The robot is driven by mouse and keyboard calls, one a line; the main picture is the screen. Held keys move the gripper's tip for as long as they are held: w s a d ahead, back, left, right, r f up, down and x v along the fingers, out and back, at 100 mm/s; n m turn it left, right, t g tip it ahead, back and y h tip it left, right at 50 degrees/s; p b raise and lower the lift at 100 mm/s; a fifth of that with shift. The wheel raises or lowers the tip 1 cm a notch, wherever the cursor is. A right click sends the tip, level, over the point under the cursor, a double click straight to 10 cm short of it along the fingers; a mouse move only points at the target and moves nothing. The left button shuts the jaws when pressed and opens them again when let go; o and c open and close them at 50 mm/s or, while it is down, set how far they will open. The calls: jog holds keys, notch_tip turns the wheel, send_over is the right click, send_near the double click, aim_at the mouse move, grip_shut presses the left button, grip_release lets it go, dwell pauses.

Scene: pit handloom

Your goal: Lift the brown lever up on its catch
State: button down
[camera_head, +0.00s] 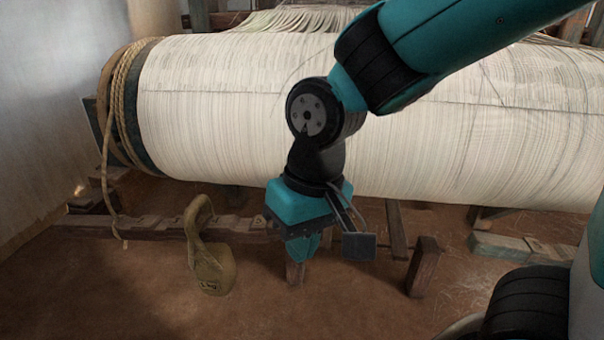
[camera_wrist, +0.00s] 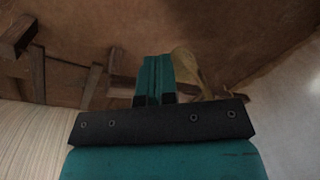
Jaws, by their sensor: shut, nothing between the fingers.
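My gripper (camera_head: 302,257) points down in front of the cloth roll, its teal fingers shut together and empty. In the wrist view the shut fingers (camera_wrist: 154,77) show over the brown floor. A short brown wooden piece (camera_head: 295,273) shows directly below the fingertips; whether they touch it I cannot tell. Another brown upright block (camera_head: 424,266) stands to the right, with a slanted brown bar (camera_head: 397,234) beside it. I cannot tell which of these wooden parts is the brown lever. No catch is clearly visible, and the gripper hides part of the woodwork.
A brass-coloured weight with a looped handle (camera_head: 212,265) stands close left of my gripper. Behind it runs a low notched wooden beam (camera_head: 155,230). The large white warp roll (camera_head: 220,110), with rope (camera_head: 122,100) at its left end, fills the back. The front floor is clear.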

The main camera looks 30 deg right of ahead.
jog(key=w+d+r+m+h+p, duration=0.2)
jog(key=w+r+m+h+p, duration=0.2)
jog(key=w+r+m+p, duration=0.7)
jog(key=d+f+n, duration=0.1)
jog(key=f, duration=0.9)
jog(key=s+d+f+n, duration=0.1)
jog(key=f, duration=0.4)
jog(key=shift+d+f+n+t+b, duration=0.2)
jog(key=shift+d+n+t+b, duration=0.1)
jog(key=shift+d+b, duration=0.05)
jog(key=shift+b+x, duration=0.4)
jog(key=shift+x, duration=0.5)
jog(key=shift+r, duration=0.1)
jog(key=p+v, duration=0.5)
jog(key=v, duration=0.9)
jog(key=shift+s+a, duration=0.2)
jog(key=shift+s, duration=0.05)
